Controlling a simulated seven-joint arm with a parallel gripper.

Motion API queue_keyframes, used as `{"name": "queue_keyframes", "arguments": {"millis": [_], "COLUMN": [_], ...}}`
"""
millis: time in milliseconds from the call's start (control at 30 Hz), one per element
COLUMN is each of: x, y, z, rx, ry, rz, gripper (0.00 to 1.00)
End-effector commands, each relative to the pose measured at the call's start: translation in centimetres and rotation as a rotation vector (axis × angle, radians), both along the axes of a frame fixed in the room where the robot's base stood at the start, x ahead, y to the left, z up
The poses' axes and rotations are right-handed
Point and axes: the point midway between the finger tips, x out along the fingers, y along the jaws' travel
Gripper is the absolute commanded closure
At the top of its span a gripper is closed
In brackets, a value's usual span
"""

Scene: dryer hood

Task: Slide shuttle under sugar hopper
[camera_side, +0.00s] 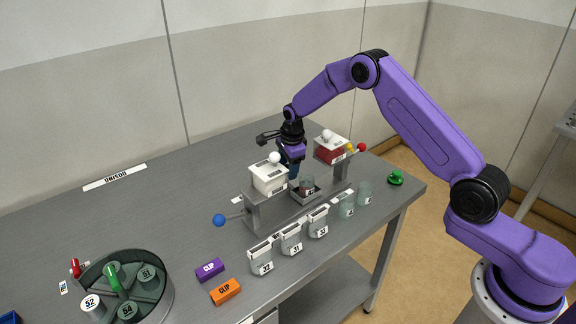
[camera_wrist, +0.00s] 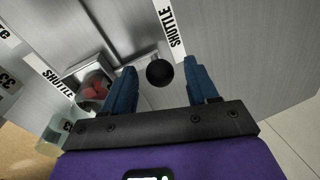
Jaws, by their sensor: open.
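The shuttle (camera_side: 313,197) is a small grey tray on the rail between two hoppers, with a glass jar (camera_side: 306,186) standing in it. In the wrist view the shuttle (camera_wrist: 80,76) and its jar with red contents (camera_wrist: 96,88) lie left of my fingers. One hopper (camera_side: 268,180) looks white, left of the shuttle; the other (camera_side: 331,150) holds red contents, right. Their labels are unreadable, so I cannot tell which is sugar.
A blue ball handle (camera_side: 219,220) sticks out left of the white hopper; a red ball (camera_side: 361,147) is right. A round carousel (camera_side: 125,290) is front left. A green object (camera_side: 396,178) lies right.

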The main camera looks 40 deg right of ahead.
Motion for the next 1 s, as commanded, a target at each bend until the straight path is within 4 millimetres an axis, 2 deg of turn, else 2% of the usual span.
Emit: {"name": "queue_keyframes", "arguments": {"millis": [267, 433, 467, 633, 900, 1000], "x": [0.0, 0.0, 0.0, 0.0, 0.0, 0.0], "y": [0.0, 0.0, 0.0, 0.4, 4.3, 4.4], "z": [-0.1, -0.1, -0.1, -0.1, -0.1, -0.1], "rx": [0.000, 0.000, 0.000, 0.000, -0.001, 0.000], "ry": [0.000, 0.000, 0.000, 0.000, 0.000, 0.000], "rz": [0.000, 0.000, 0.000, 0.002, 0.005, 0.001], "gripper": [0.42, 0.97, 1.00, 1.00, 1.00, 1.00]}}
